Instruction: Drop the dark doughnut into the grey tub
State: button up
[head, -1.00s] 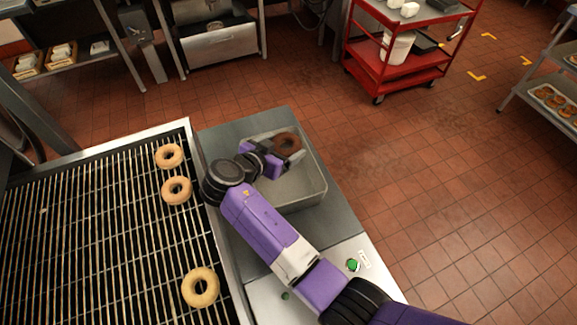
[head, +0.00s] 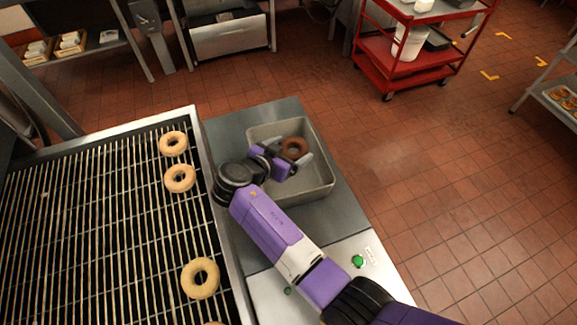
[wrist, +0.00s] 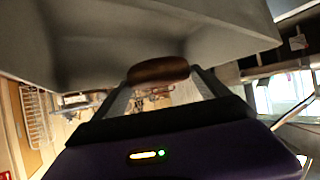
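The dark doughnut (head: 294,148) is brown and sits between the fingertips of my gripper (head: 287,157). In the wrist view the doughnut (wrist: 158,70) shows edge-on, with one finger of my gripper (wrist: 160,80) at each end; the fingers look closed on it across its width. The grey tub (head: 318,190) is a rectangular metal pan on the steel counter. In the head view the doughnut appears over the tub's inside, toward its far part; its height above the floor of the tub is hard to tell. In the wrist view a grey tub wall (wrist: 80,40) fills the top.
A wire rack (head: 110,220) with several pale doughnuts (head: 200,278) lies left of the counter. A green button (head: 358,261) is on the counter's near part. A red cart (head: 420,60) stands farther back. The tiled floor to the right is open.

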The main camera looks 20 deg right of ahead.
jog(key=shift+o, duration=1)
jog(key=shift+a, duration=0.1)
jog(key=b+v, duration=0.1)
jog(key=v, duration=0.6)
jog(key=shift+s+a+r+b, duration=0.15)
jog(key=shift+s+a+b, duration=0.05)
jog(key=shift+b, duration=0.15)
jog(key=shift+w, duration=0.1)
